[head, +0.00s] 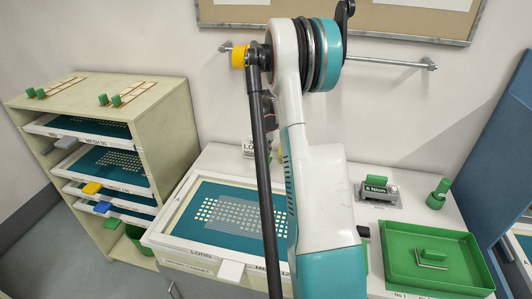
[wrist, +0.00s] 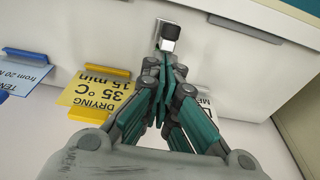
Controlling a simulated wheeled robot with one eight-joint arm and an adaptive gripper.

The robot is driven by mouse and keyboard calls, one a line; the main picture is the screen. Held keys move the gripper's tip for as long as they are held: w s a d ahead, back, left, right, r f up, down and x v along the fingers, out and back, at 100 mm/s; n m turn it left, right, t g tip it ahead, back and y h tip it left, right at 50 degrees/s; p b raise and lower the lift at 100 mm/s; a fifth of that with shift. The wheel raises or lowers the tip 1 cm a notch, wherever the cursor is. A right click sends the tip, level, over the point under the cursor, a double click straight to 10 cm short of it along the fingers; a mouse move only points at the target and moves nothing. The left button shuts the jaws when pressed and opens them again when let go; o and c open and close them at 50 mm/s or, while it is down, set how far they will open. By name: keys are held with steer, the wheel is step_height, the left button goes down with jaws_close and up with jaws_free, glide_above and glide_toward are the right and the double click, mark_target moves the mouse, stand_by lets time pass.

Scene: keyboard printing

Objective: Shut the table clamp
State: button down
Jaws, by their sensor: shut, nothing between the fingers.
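In the wrist view, a small black-and-grey fitting on a pale metal plate (wrist: 168,36) sits on a white surface straight ahead of my fingertips. It looks like the table clamp, but I cannot tell for sure, nor whether it is open or shut. My gripper (wrist: 157,98) is shut and empty, its teal and grey fingers together just below the fitting; contact is unclear. In the head view, my arm covers my gripper and the clamp area. A white-framed screen (head: 180,243) with teal mesh lies on the table left of my arm.
A yellow drying card (wrist: 100,92) and a blue-clipped card (wrist: 22,72) are left of my gripper. Right of my arm are a green tray (head: 400,283), a grey device with a green block (head: 377,188) and a green bottle (head: 438,194). A shelf rack (head: 170,120) stands left.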

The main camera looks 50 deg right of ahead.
mark_target(263, 164)
steer(key=shift+s+a+h, duration=0.15)
steer(key=shift+a+h, duration=0.15)
steer(key=a+h+b, duration=0.1)
steer(key=s+a+t+h+b, duration=0.1)
steer(key=b, duration=0.1)
steer(key=shift+f+t, duration=0.3)
steer(key=shift+f, duration=0.05)
steer(key=a+h+b, duration=0.1)
steer(key=b, duration=0.1)
steer(key=s+a+f+t+h+b, duration=0.1)
steer(key=h, duration=0.1)
steer(key=shift+a+t+h+b, duration=0.15)
steer(key=shift+t+h+b, duration=0.15)
steer(key=shift+b, duration=0.1)
steer(key=shift+s+a+f+b, duration=0.5)
steer(key=shift+a+f+b, duration=0.25)
steer(key=shift+b, duration=0.35)
steer(key=shift+s+a+f+b, duration=0.25)
steer(key=shift+a+f+b, duration=0.25)
steer(key=shift+f+b, duration=0.3)
